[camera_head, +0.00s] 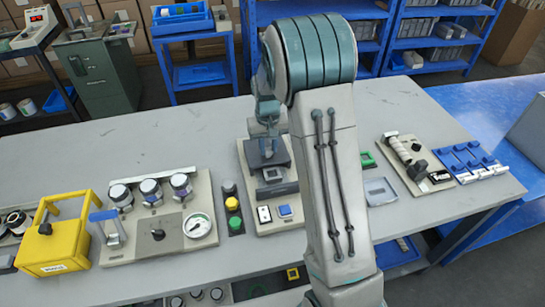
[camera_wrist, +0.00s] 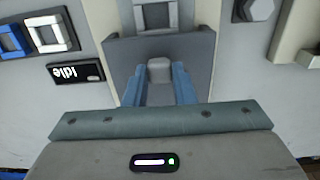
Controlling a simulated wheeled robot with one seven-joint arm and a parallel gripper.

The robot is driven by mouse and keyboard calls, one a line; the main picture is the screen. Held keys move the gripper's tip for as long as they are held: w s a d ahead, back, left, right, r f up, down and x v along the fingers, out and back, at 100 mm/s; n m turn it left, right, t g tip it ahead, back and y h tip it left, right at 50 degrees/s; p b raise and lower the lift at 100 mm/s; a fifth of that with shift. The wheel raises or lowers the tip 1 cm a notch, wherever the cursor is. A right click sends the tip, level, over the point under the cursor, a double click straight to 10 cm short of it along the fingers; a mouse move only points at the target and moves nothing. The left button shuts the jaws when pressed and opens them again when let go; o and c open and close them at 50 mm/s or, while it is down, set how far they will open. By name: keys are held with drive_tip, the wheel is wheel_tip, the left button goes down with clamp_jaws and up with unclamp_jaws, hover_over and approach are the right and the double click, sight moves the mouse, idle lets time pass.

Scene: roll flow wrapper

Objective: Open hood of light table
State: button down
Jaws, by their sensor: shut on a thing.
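The light table (camera_head: 283,222) is a beige panel on the grey workbench, in the middle of the head view. Its dark grey hood (camera_head: 279,158) is at the panel's upper part, and it also shows in the wrist view (camera_wrist: 198,48). My gripper (camera_wrist: 158,80) has its two blue fingers closed on a small grey knob (camera_wrist: 159,68) at the hood's edge. I cannot tell how far the hood is tilted.
A display reading "idle" (camera_wrist: 76,72) is beside the hood. A strip of coloured buttons (camera_head: 233,204) and a gauge panel (camera_head: 170,248) lie left. A roller unit (camera_head: 415,165) is right.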

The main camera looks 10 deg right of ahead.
drive_tip(key=w, duration=0.5)
drive_tip(key=c, duration=1.2)
unclamp_jaws()
drive_tip(key=shift+r, duration=0.1)
wheel_tip(320, 180, up, 14)
drive_tip(key=shift+b, duration=0.3)
